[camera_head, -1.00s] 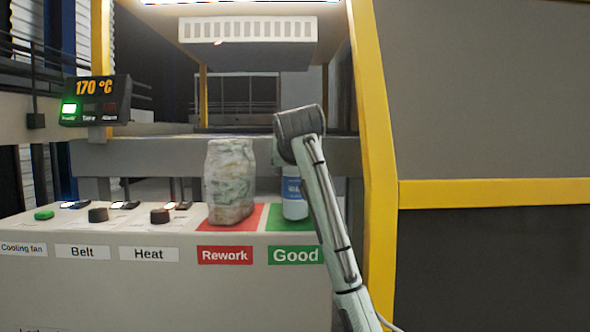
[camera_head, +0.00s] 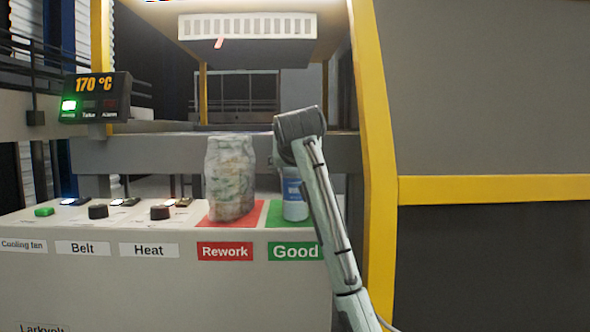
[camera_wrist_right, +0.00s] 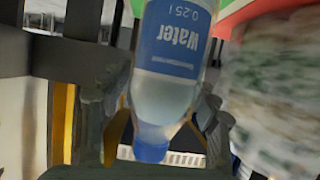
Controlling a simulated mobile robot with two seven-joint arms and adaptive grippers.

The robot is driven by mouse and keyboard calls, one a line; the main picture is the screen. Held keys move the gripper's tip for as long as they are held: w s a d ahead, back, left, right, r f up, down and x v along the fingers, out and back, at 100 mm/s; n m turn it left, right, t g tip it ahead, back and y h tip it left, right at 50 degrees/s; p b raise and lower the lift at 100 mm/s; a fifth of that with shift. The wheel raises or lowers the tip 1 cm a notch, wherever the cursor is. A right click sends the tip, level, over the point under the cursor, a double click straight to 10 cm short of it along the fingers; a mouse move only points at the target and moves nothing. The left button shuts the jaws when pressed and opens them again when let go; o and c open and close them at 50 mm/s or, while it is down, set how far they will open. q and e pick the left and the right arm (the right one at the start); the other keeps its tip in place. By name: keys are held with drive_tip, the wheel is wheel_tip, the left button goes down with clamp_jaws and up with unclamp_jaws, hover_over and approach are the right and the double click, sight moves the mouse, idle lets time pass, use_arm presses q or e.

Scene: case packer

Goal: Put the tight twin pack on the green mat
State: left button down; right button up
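A clear bottle with a blue "Water 0.25 l" label (camera_head: 293,194) stands on the green mat (camera_head: 277,219) at the "Good" sign. My right arm hides part of it, so I cannot tell whether it is one of a pair. In the right wrist view the bottle (camera_wrist_right: 172,75) appears upside down, blue cap low, between the dark fingers of my right gripper (camera_wrist_right: 158,128). I cannot tell whether they touch it. A pack in crinkled, cloudy film (camera_head: 231,180) stands on the red mat (camera_head: 258,212) at the "Rework" sign. My left gripper is not in view.
Black knobs (camera_head: 98,212) and a green button (camera_head: 44,212) sit left of the mats on the light console. A display (camera_head: 95,97) reads 170 °C with a green lamp. A yellow post (camera_head: 375,150) stands close right of my arm.

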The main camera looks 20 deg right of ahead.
drive_tip(key=shift+o, duration=0.8)
drive_tip(key=shift+f, duration=0.1)
drive_tip(key=shift+f, duration=0.1)
drive_tip(key=v, duration=1.2)
